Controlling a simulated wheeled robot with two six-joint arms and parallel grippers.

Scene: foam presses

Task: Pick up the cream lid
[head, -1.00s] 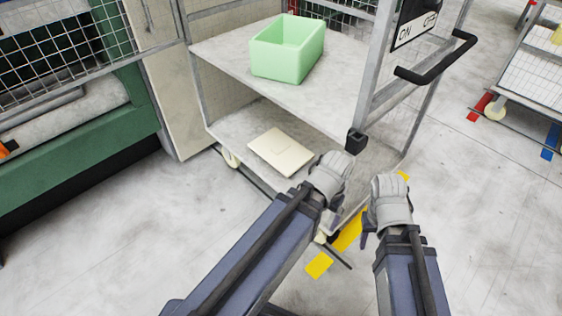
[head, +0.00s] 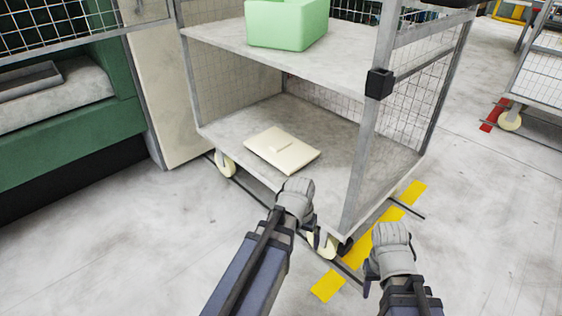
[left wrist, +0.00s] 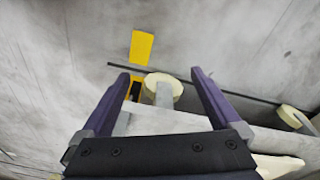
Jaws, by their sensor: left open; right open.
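The cream lid (head: 270,146) lies flat on the cart's lower shelf in the head view, a small raised block on its top. My left gripper (head: 309,222) is in front of the shelf's front edge, to the near right of the lid and apart from it. In the left wrist view its two dark fingers (left wrist: 160,76) are spread with nothing held, over the shelf edge and a caster. A cream shape (left wrist: 279,166) at that view's lower right appears to be the lid, partly cut off. My right gripper (head: 372,272) is open and empty, right of the cart's front corner.
The lower shelf (head: 340,150) sits under an upper shelf (head: 225,35) bearing a green bin (head: 287,25). A grey corner post (head: 366,150) rises at the cart's right front. Cream casters (head: 226,163) and yellow floor tape (head: 328,286) lie below. Floor in front is clear.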

